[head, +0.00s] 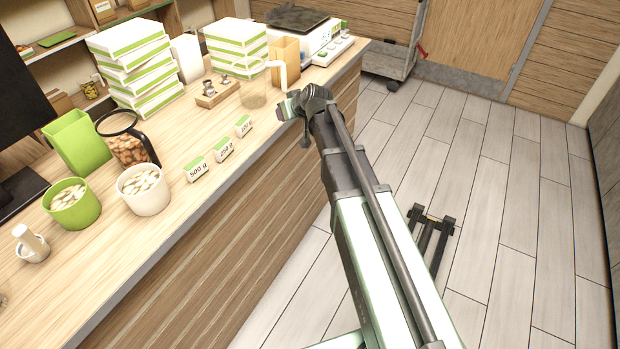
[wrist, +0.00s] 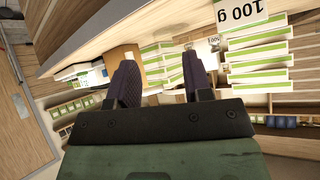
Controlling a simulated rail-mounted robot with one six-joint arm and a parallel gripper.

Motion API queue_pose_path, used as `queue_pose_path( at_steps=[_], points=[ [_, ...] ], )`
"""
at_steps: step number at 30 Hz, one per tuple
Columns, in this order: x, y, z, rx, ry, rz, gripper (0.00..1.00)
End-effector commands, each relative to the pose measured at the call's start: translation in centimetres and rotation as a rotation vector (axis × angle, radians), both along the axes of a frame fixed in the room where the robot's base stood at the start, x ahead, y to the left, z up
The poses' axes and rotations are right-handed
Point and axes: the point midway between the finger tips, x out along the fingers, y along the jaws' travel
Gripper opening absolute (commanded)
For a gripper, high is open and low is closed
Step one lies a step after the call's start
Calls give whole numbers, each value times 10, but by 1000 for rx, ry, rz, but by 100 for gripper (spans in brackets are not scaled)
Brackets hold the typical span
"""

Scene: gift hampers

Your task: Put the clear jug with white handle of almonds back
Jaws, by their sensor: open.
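The clear jug with white handle (head: 254,93) stands upright on the counter in the head view, near the front edge. Its white handle faces right, and a little tan content shows low inside. My gripper (head: 287,108) is just in front and to the right of the jug, close to the counter edge, apart from it as far as I can see. In the wrist view my gripper (wrist: 161,82) has its two dark fingers spread with nothing between them. I cannot make out the jug in the wrist view.
Weight cards (head: 223,150) stand along the front edge; the 100 g card (wrist: 245,15) shows in the wrist view. A black-handled jug of nuts (head: 128,148), a white pot (head: 145,190) and a green pot (head: 72,204) stand left. Stacked boxes (head: 135,65) and a scale (head: 322,38) are behind.

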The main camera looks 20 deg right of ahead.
Motion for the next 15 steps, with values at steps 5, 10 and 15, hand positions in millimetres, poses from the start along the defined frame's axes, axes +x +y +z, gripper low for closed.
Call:
queue_pose_path(
  at_steps=[5,10,15],
  points=[
    [-200,35,-51,-81,537,-36,46],
    [-299,28,-61,-180,822,-171,46],
    [-307,26,-61,-195,860,-196,46]
  ],
)
